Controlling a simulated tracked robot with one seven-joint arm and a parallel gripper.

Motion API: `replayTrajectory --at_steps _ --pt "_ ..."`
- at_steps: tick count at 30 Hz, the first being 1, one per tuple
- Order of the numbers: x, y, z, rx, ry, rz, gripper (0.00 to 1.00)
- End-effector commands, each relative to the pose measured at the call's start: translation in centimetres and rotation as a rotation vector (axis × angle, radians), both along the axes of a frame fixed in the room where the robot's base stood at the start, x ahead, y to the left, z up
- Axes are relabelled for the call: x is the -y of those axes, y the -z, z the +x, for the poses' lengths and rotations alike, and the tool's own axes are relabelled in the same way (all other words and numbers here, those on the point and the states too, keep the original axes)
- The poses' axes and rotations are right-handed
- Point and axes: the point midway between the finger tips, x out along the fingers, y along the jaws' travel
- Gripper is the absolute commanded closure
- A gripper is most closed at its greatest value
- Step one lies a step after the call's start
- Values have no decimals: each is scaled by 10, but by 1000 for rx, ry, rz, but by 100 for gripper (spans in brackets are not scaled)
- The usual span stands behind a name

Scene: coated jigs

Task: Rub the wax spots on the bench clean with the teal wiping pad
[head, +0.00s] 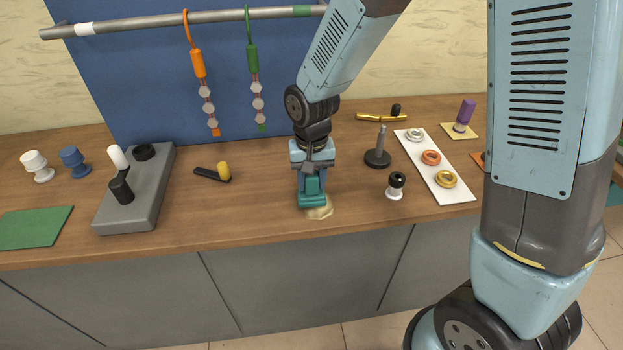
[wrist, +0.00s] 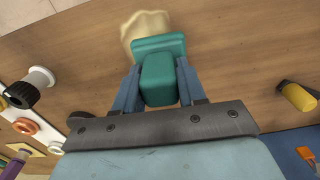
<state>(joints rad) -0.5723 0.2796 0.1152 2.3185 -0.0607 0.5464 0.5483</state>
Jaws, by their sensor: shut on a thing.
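The teal wiping pad (head: 312,200) is a block with a raised grip, held by my gripper (head: 312,172) near the front edge of the wooden bench (head: 240,228). In the wrist view my gripper (wrist: 158,95) is shut on the grip of the teal pad (wrist: 158,45). A pale cream wax spot (head: 320,211) shows on the bench from under the pad's front right side. It also shows in the wrist view beyond the pad (wrist: 145,22). The pad covers part of the spot, and I cannot tell if it touches the bench. I see no other wax spot.
A grey block with handles (head: 150,190) and a green mat (head: 35,228) stand left. A black-and-yellow tool (head: 215,173) lies left of the pad. A dark post (head: 378,158), a black-and-white knob (head: 396,185) and a white tray of rings (head: 420,165) stand right.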

Motion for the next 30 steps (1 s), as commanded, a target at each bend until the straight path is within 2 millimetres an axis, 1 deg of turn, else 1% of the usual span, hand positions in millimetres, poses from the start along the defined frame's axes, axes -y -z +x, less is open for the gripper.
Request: replayTrajectory --at_steps 30 --pt "0 12 0 0 0 0 98"
